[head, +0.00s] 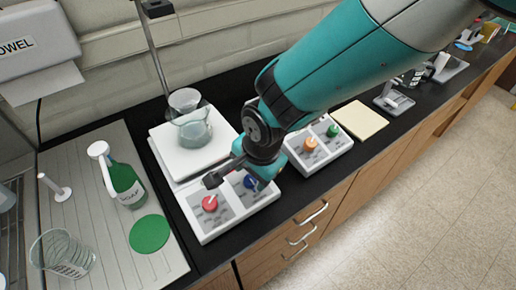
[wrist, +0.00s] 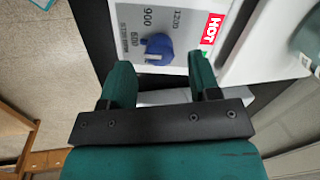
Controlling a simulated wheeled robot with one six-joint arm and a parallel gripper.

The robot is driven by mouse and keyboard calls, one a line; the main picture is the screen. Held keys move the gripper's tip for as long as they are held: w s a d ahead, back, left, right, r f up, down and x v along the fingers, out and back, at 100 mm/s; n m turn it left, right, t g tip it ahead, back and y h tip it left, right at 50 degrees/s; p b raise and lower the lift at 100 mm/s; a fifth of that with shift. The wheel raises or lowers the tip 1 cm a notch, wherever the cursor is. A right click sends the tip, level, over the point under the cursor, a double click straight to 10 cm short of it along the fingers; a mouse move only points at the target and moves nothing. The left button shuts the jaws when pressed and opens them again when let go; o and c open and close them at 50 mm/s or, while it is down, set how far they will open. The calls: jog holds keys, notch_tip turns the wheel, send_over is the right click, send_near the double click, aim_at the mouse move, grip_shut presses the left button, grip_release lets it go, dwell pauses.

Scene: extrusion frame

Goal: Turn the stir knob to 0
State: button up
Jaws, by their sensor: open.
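The blue knob (wrist: 156,47) sits on a grey dial panel with printed numbers such as 600, 900 and 1200. It also shows in the head view (head: 250,182), on the front of the white hotplate (head: 236,214), beside a red knob (head: 209,203). My gripper (wrist: 162,78) is open and empty. In the wrist view its two fingers are apart, with the blue knob just beyond the gap between their tips and not gripped. In the head view the arm partly covers the hotplate.
A glass beaker (head: 193,129) of liquid stands on the hotplate's white top, near a metal stand rod. A second unit with orange (head: 310,144) and green (head: 332,131) knobs stands to the right. A red HOT label (wrist: 212,28) lies near the knob. A green bottle (head: 125,186) stands left.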

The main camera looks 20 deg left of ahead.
aim_at(251, 178)
jog(key=shift+p+x, duration=0.3)
jog(key=shift+x, duration=1.3)
jog(key=c, duration=0.9)
